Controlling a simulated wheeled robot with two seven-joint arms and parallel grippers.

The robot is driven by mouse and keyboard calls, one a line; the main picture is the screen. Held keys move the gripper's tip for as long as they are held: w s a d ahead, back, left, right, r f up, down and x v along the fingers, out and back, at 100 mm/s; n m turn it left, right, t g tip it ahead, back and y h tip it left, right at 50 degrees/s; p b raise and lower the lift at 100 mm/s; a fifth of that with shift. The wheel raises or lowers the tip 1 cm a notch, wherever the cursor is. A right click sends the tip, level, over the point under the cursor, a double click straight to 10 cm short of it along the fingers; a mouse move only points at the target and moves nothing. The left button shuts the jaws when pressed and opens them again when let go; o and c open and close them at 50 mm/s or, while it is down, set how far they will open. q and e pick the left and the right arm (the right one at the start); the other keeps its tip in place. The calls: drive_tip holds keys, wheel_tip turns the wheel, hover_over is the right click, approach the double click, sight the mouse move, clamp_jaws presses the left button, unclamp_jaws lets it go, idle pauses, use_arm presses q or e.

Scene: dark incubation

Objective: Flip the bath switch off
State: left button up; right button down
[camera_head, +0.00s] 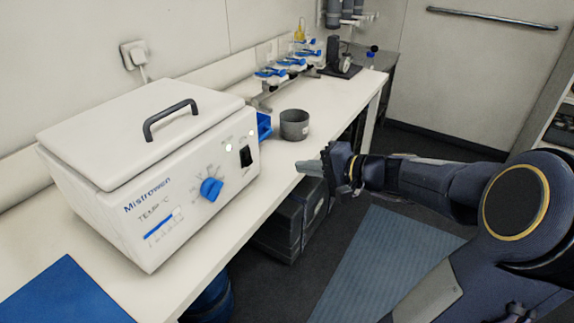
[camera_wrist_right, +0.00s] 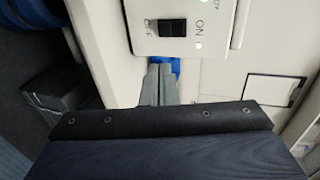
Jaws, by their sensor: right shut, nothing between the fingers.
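The white bath (camera_head: 150,165) stands on the bench at the left, with a closed lid and a black handle. Its black rocker switch (camera_head: 246,156) is at the right end of the front panel, beside a lit white light. In the right wrist view the switch (camera_wrist_right: 172,28) lies between the OFF and ON labels, with a lit light near ON. My right gripper (camera_head: 302,167) is shut and empty, to the right of the switch and apart from it. Its fingers (camera_wrist_right: 161,80) point toward the panel in the wrist view. My left gripper is not in view.
A blue knob (camera_head: 211,189) sits left of the switch on the panel. A grey cup (camera_head: 294,124) and a blue box (camera_head: 264,126) stand on the bench behind the bath's right end. Dark cases (camera_head: 292,222) stand under the bench. The floor in front is open.

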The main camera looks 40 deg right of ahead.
sight(248, 157)
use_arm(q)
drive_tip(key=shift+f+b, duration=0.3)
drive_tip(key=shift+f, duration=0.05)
use_arm(e)
drive_tip(key=x, duration=1.3)
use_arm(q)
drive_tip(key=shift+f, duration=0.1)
use_arm(e)
drive_tip(key=shift+f, duration=0.1)
